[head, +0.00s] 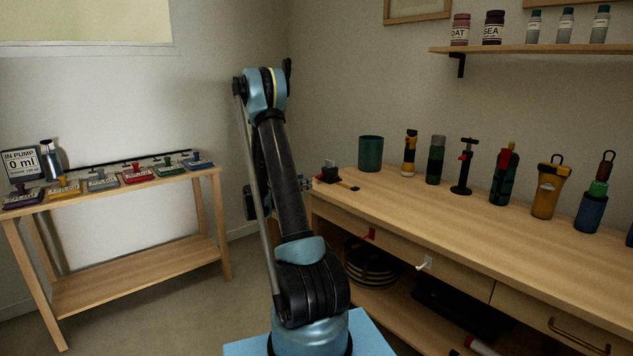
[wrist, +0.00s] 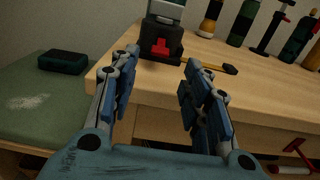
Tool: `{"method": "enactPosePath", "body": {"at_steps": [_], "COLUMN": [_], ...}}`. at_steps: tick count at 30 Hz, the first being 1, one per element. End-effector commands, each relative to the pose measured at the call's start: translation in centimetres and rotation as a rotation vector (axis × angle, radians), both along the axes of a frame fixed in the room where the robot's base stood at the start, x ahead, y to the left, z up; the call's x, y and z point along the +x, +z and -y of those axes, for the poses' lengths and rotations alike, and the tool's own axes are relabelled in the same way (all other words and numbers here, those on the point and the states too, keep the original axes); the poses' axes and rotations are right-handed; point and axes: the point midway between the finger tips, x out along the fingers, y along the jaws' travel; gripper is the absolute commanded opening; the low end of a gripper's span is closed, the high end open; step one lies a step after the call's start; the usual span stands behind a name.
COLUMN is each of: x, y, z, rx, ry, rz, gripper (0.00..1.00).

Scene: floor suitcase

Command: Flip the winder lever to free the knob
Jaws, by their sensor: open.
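I cannot tell for sure whether this is the winder, and no knob is clearly distinguishable. My gripper (wrist: 160,78) is open and empty, its fingers apart in front of the bench edge, pointing toward the device without visible contact. In the head view my arm mostly hides the gripper.
The wooden bench (head: 430,215) carries a green cup (head: 371,153) and several tools behind the device. A red fitting (head: 370,234) and a white lever (head: 424,264) stick out from its front.

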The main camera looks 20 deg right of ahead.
Motion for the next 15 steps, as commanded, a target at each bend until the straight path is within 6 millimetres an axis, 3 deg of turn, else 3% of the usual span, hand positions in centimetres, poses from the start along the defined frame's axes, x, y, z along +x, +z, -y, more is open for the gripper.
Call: {"method": "enactPosePath", "body": {"at_steps": [9,15], "x": [1.9,2.7], "y": [0.0,0.0], "z": [5.3,7.6], "rx": [0.000,0.000], "ry": [-0.002,-0.002], "rz": [0.000,0.000], "gripper": [0.43,0.43]}}
